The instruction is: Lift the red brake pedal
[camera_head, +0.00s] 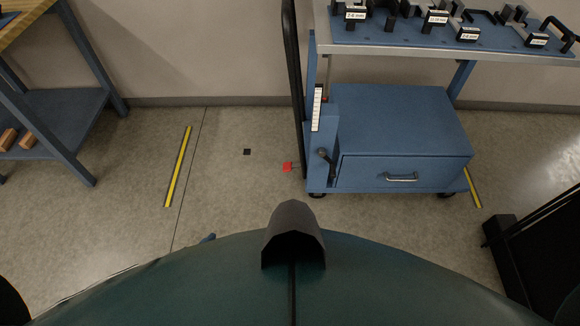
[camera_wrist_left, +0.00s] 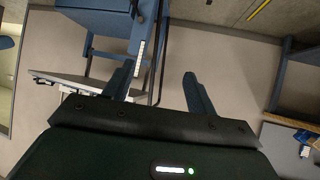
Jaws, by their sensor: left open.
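The small red brake pedal (camera_head: 288,167) is low by the floor at the left side of the blue cart (camera_head: 400,118), in the head view. Its top and side show, and nothing covers it. I cannot make it out in the left wrist view. My left gripper (camera_wrist_left: 159,72) is open and empty in the left wrist view, with its two blue-grey fingers apart. It is clear of the cart, which appears upside down beyond it. My right gripper is in neither view.
The cart has a drawer with a handle (camera_head: 401,177) and a tall dark upright bar (camera_head: 293,80). Labelled blocks stand on its upper shelf (camera_head: 400,42). A blue-legged workbench (camera_head: 72,104) stands at the left.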

